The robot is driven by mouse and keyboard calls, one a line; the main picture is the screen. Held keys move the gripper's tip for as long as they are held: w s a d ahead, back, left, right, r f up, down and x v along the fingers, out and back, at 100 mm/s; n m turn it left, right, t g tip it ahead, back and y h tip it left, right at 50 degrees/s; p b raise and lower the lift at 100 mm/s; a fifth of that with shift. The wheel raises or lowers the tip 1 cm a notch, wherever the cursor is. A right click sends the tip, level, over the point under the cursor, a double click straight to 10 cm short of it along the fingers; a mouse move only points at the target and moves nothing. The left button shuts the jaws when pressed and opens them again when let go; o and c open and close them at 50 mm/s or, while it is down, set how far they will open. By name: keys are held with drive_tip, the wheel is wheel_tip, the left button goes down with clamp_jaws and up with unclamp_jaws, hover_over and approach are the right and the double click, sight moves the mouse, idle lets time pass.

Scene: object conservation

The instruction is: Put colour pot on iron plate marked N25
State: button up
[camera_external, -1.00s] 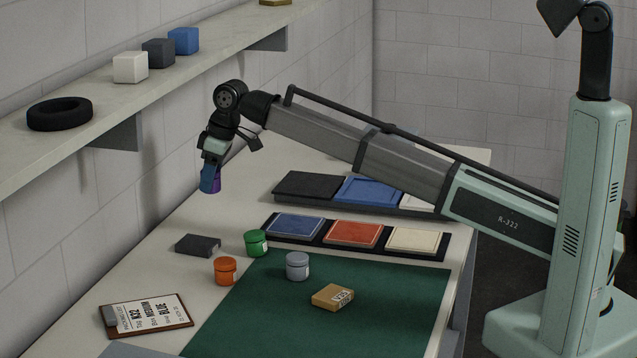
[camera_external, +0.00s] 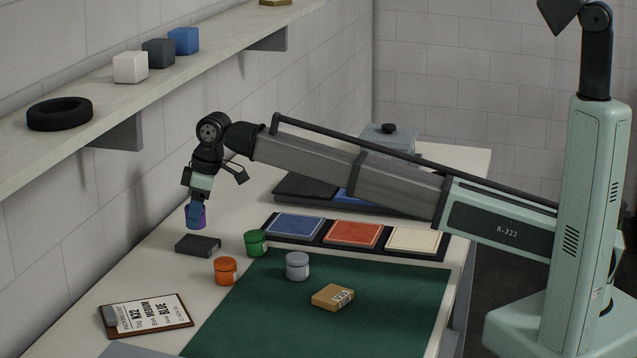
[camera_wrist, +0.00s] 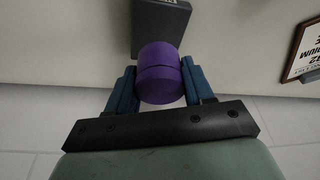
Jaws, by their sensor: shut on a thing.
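My gripper (camera_external: 195,211) is shut on a purple pot (camera_external: 201,217), held in the air close to the dark iron plate. In the wrist view the purple pot (camera_wrist: 160,72) sits between the blue fingertips of my gripper (camera_wrist: 160,85). The dark plate (camera_external: 198,245) lies on the table just below the pot. In the wrist view the plate (camera_wrist: 160,25) shows just beyond the pot, with small pale lettering on its edge that I cannot read. Other pots stand on the table: green (camera_external: 256,243), orange (camera_external: 225,270) and grey (camera_external: 297,266).
A tan labelled block (camera_external: 332,297) lies on the green mat (camera_external: 400,310). A clipboard (camera_external: 150,313) lies at the front left. A tray (camera_external: 365,244) holds blue, red and cream pads. The shelf (camera_external: 100,92) runs along the left wall above the table.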

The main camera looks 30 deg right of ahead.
drive_tip(key=shift+f, duration=1.85)
drive_tip(key=o, duration=1.1)
drive_tip(key=shift+f, duration=0.1)
drive_tip(key=shift+c, duration=0.2)
drive_tip(key=v, duration=1.2)
